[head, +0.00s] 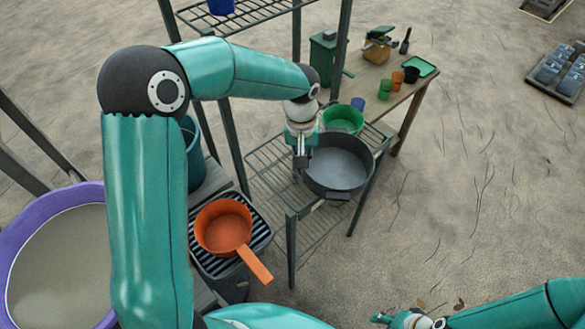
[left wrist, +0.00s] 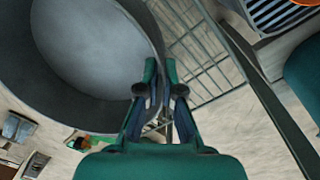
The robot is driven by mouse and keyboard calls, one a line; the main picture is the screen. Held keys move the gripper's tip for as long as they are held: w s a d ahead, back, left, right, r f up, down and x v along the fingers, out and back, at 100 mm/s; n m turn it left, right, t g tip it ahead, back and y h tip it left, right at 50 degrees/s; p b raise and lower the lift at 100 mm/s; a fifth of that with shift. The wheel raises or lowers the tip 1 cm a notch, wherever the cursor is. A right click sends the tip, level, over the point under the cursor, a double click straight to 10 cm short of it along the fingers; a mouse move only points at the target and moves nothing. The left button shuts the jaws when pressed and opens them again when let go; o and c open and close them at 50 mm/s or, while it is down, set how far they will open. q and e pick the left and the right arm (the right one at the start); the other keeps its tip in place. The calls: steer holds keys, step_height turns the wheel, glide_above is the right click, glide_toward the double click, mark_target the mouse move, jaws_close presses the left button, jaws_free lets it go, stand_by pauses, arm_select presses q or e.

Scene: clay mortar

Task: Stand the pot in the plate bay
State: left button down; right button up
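The pot (head: 338,168) is a wide dark grey vessel, upright with its mouth up, at the front right of the wire rack's upper shelf (head: 268,172). A short handle shows on its near side. My left gripper (head: 302,158) comes down on the pot's left rim. In the left wrist view, the fingers (left wrist: 160,66) are close together at the edge of the pot (left wrist: 85,45), one on each side of its wall. I cannot tell whether the pot is lifted off the wires. My right gripper (head: 384,318) is low at the bottom edge, away from the rack, its fingers mostly unclear.
A green bowl (head: 343,119) stands just behind the pot. An orange pan (head: 224,228) sits on a dark slatted stand at front left, near a purple-rimmed tub (head: 28,222). A wooden table (head: 377,92) with small pots is behind. The sandy floor at right is open.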

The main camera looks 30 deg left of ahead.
arm_select(q)
step_height(320, 180, up, 6)
steer(key=a+n+b, duration=0.2)
steer(key=n, duration=0.3)
step_height(320, 180, up, 7)
steer(key=n+b, duration=0.2)
steer(key=n, duration=0.6)
glide_above(278, 187)
steer(key=shift+n+t+y, duration=0.3)
steer(key=shift+t, duration=0.1)
steer(key=shift+s+f, duration=0.15)
steer(key=shift+f, duration=9.4)
steer(key=shift+f, duration=0.15)
steer(key=c, duration=1.3)
jaws_free()
